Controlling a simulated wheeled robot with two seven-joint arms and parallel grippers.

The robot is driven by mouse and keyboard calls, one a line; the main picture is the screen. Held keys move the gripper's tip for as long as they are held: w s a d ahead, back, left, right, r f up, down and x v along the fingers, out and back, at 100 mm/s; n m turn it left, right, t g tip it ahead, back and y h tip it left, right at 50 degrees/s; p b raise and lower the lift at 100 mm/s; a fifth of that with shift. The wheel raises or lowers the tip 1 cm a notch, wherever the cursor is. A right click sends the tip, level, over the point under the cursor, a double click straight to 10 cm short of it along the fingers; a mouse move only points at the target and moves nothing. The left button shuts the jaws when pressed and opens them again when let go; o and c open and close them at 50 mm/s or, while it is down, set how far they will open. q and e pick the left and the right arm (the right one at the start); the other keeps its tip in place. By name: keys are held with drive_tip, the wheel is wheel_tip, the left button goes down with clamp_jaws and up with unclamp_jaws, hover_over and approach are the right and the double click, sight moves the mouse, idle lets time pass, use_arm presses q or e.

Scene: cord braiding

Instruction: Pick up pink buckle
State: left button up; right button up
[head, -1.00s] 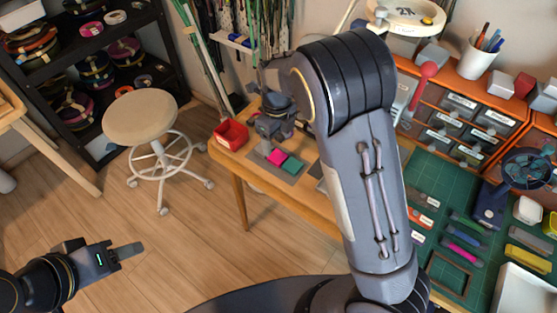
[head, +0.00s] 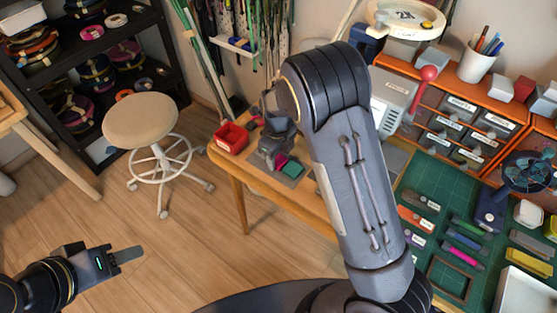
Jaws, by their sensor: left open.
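A small pink piece (head: 281,160), which looks like the pink buckle, lies on a grey mat (head: 296,176) at the left end of the wooden table. A teal-green piece (head: 292,169) lies just right of it. My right gripper (head: 270,160) points down at the pink piece and hides part of it. I cannot tell whether it touches the piece or whether its fingers are open. My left gripper (head: 126,254) is open and empty over the floor at lower left, far from the table.
A red bin (head: 231,137) stands at the table's left corner, close to my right gripper. A round stool (head: 140,120) stands on the floor to the left. A green cutting mat (head: 420,178) with several coloured pieces and orange drawers (head: 452,108) are on the right.

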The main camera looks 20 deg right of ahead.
drive_tip(key=c, duration=0.4)
drive_tip(key=shift+c, duration=0.2)
drive_tip(key=shift+r, duration=0.1)
